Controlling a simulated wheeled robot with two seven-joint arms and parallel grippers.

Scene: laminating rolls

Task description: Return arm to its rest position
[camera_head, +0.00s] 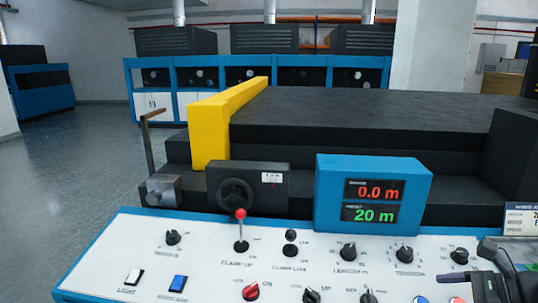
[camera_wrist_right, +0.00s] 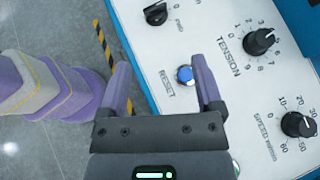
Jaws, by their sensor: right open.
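My right gripper (camera_head: 470,263) is at the lower right of the head view, over the right end of the white control panel (camera_head: 205,241). In the right wrist view, my right gripper (camera_wrist_right: 164,70) has its two purple fingers spread apart with nothing between them. The blue RESET button (camera_wrist_right: 184,75) shows in the gap, on the panel beyond the fingers; I cannot tell how far off it is. My left gripper is in neither view.
The panel carries knobs, a red-tipped lever (camera_head: 240,214) and switches. Behind it stand a blue display box (camera_head: 370,163) reading 0.0 m and 20 m, a handwheel (camera_head: 235,193) and a dark machine with a yellow bar (camera_head: 210,135). Open floor (camera_head: 75,190) lies left.

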